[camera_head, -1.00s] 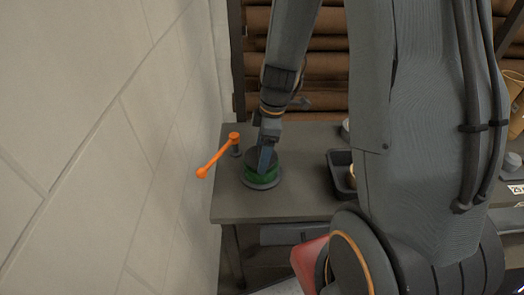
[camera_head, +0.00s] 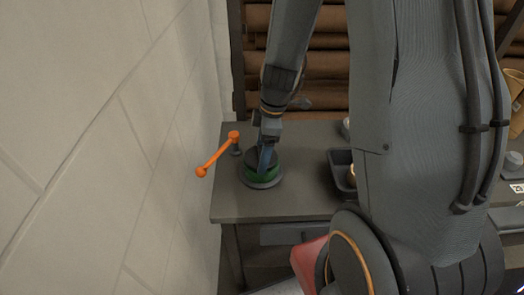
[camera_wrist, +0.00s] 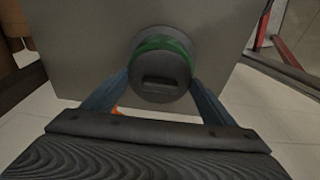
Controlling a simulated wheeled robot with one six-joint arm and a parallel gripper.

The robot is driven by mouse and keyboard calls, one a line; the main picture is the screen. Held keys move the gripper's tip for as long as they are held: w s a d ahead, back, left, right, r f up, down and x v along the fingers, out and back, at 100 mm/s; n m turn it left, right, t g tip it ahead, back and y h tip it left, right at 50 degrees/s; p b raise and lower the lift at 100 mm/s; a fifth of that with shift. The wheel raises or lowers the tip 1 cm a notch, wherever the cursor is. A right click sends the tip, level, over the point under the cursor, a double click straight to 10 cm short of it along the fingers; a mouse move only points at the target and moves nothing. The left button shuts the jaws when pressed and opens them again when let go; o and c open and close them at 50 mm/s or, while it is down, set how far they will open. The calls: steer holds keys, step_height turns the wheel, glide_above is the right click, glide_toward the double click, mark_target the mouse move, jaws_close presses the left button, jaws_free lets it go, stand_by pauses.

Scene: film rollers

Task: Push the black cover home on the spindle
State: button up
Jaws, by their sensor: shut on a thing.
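The black cover (camera_wrist: 161,77) is a dark round disc with a raised bar across its face. In the wrist view it sits between my two fingers, and my gripper (camera_wrist: 161,82) is shut on it. A green ring (camera_wrist: 160,44) shows right behind the cover. In the head view my gripper (camera_head: 265,160) points down at the cover (camera_head: 254,159), which sits over the green ring (camera_head: 260,174) on a grey round base (camera_head: 262,184). The spindle is hidden under the cover. I cannot tell whether a gap is left under the cover.
An orange crank handle (camera_head: 218,155) stands just left of the cover on the grey table (camera_head: 290,205). A dark tray (camera_head: 341,178) lies to the right. A pale wall (camera_head: 110,150) runs close along the left. The table's front is clear.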

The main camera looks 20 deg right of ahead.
steer(key=shift+f, duration=0.1)
stand_by(0.3)
steer(key=o, duration=1.1)
steer(key=shift+r, duration=0.25)
steer(key=shift+r+p, duration=2.4)
steer(key=shift+r, duration=0.95)
